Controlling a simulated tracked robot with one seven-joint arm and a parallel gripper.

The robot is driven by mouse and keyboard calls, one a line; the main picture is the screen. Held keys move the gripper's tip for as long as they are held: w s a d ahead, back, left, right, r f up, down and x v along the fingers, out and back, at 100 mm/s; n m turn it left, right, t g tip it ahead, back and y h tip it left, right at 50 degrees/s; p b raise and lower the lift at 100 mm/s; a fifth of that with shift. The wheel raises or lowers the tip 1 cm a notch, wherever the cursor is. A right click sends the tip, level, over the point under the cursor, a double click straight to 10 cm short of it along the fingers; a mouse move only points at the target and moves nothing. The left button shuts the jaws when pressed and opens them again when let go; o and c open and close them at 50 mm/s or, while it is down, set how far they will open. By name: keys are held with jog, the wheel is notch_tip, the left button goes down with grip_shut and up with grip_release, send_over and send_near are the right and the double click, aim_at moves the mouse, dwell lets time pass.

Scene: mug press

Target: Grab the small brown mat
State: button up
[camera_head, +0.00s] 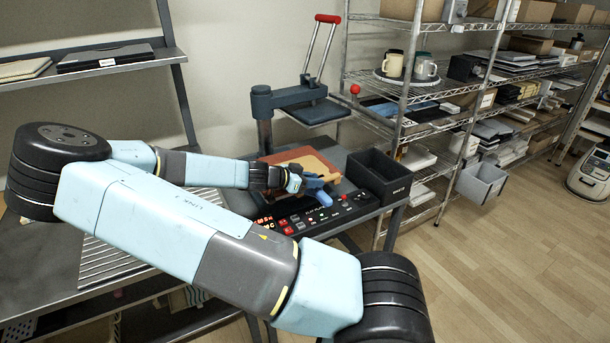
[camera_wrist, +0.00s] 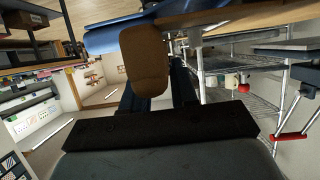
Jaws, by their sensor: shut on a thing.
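My gripper (camera_head: 290,180) is at the press table, its jaws mostly hidden by the wrist in the head view. In the wrist view a small brown mat (camera_wrist: 145,58) with rounded corners sits between the dark fingers, and the gripper is shut on it. The fingertips are partly hidden behind the mat. In the head view a tan-brown piece (camera_head: 299,168) shows at the gripper, over a larger reddish-brown board (camera_head: 318,160). A blue item (camera_head: 318,190) lies right beside the gripper; blue also shows behind the mat in the wrist view (camera_wrist: 112,38).
The press (camera_head: 290,98) with its red-handled lever stands behind the gripper. A control panel (camera_head: 345,207) lies in front, and a black bin (camera_head: 378,176) is to the right. Wire shelves (camera_head: 410,82) hold mugs on a round tray. The floor (camera_head: 500,270) at right is clear.

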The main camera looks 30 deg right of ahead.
grip_shut()
